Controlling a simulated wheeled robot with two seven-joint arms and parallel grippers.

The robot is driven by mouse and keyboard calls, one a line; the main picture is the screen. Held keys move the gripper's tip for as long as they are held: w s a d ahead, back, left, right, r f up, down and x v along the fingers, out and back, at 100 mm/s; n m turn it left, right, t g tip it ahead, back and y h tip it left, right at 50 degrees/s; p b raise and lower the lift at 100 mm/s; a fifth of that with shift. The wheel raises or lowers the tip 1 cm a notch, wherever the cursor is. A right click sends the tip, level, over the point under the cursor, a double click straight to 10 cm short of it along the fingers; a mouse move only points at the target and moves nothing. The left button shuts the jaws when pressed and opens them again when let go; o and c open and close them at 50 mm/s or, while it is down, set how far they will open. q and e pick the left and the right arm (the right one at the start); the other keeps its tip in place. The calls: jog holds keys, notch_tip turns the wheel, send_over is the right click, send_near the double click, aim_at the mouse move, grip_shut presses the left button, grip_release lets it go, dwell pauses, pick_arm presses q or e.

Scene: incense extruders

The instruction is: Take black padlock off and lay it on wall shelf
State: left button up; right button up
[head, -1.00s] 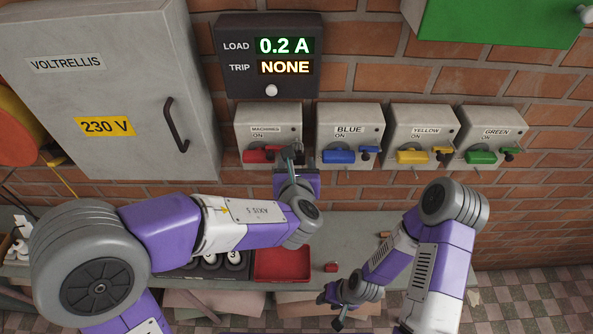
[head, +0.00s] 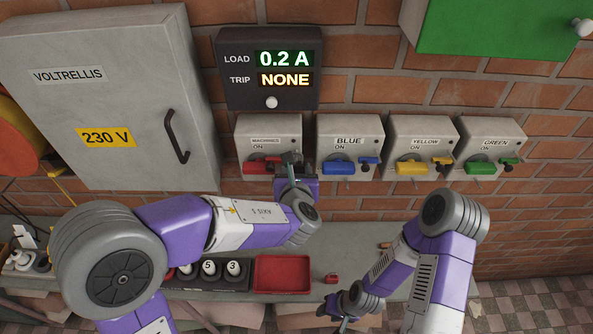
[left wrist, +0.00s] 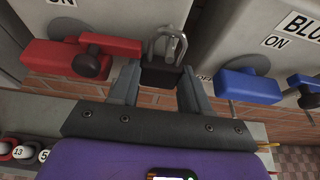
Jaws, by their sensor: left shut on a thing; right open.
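The black padlock (left wrist: 160,77) sits between the fingers of my left gripper (left wrist: 158,88) in the left wrist view. Its metal shackle (left wrist: 180,47) points up, beside the end of the red switch handle (left wrist: 110,42). I cannot tell whether the shackle is still through the switch's lock point. In the head view my left gripper (head: 291,160) is at the right of the red MACHINES switch (head: 258,167), and the padlock is mostly hidden. My right gripper (head: 345,318) is open and low, near the bench front. A grey shelf-like surface (head: 370,238) runs along the wall below the switches.
Blue (head: 338,168), yellow (head: 412,168) and green (head: 481,168) switches stand to the right. A red tray (head: 283,259) and numbered padlock-like items (head: 207,268) are on the grey surface, with a small red item (head: 332,279). The grey surface is mostly clear at right.

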pick_arm(q)
jog(key=shift+r, duration=0.25)
jog(key=shift+s, duration=0.15)
jog(key=shift+s+r+b, duration=0.2)
jog(key=shift+s+b, duration=0.25)
jog(key=shift+s, duration=2.4)
